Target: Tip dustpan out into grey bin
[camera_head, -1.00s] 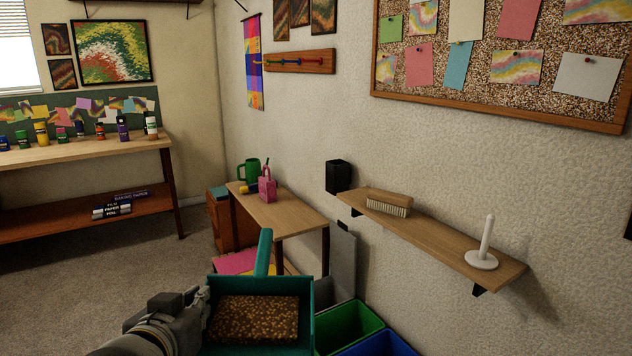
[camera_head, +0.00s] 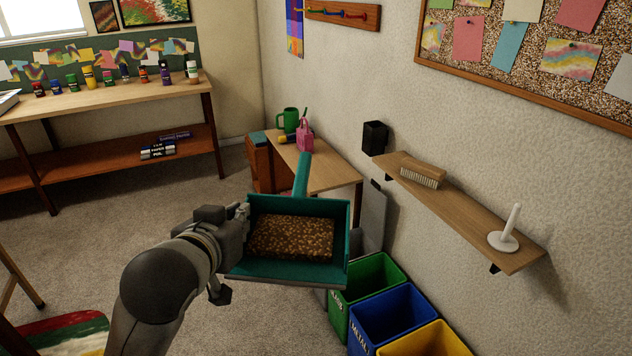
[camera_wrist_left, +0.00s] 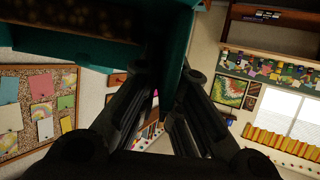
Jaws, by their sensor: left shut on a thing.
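The teal dustpan (camera_head: 341,245) holds a flat heap of brown, crumbly debris (camera_head: 290,238). Its handle (camera_head: 302,174) points away toward the small table. My left gripper (camera_head: 243,216) is shut on the pan's left side wall and holds it in the air, roughly level. In the left wrist view the fingers (camera_wrist_left: 172,92) close on a teal wall, with the pan's dark underside or inside at upper left. The grey bin is not clearly seen; the dustpan covers the place left of the green bin. My right gripper is not in view.
Green (camera_head: 380,268), blue (camera_head: 412,306) and yellow (camera_head: 445,340) bins stand in a row along the wall. A grey panel (camera_head: 372,215) leans behind the pan. A wall shelf (camera_head: 465,216) with a brush juts out at right.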

